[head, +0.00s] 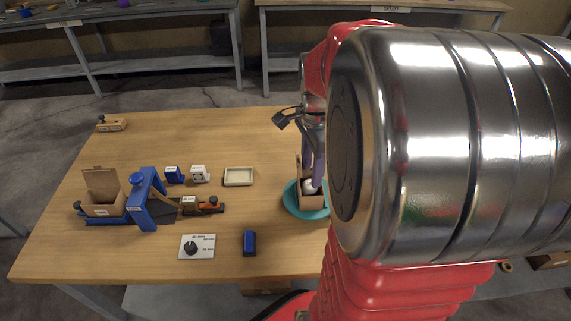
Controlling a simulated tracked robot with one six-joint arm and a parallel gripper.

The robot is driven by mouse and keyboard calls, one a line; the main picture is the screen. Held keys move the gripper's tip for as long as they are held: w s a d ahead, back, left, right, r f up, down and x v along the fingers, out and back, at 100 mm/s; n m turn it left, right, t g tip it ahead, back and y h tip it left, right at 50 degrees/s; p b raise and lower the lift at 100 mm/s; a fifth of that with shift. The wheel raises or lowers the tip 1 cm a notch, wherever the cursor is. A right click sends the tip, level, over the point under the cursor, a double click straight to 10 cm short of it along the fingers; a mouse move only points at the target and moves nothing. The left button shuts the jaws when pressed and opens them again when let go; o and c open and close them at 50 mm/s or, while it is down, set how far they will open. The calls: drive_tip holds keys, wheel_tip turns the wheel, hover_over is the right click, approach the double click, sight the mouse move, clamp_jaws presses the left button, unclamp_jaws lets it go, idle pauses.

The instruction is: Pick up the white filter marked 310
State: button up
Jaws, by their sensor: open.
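My gripper (314,162) is open above the small cardboard box (311,200) at the right of the table, and my own arm covers much of it. A rounded white thing (309,186) lies in that box, just below the fingers; I cannot read any mark on it or tell whether a finger touches it. The box stands in a round teal dish (291,203), partly hidden by my arm. The number 310 is not readable anywhere.
A blue press-like fixture (146,196) and an open cardboard box (103,190) stand at the left. A cream tray (238,176), a dial plate (197,246) and a blue block (249,242) lie nearer the middle. The back middle of the table is clear.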

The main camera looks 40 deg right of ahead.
drive_tip(key=shift+f, duration=0.9)
drive_tip(key=shift+w+f, duration=0.15)
drive_tip(key=shift+f, duration=2.45)
drive_tip(key=shift+c, duration=0.6)
drive_tip(key=c, duration=0.7)
drive_tip(key=shift+d+r, duration=0.1)
wheel_tip(320, 180, up, 18)
drive_tip(key=shift+f, duration=0.1)
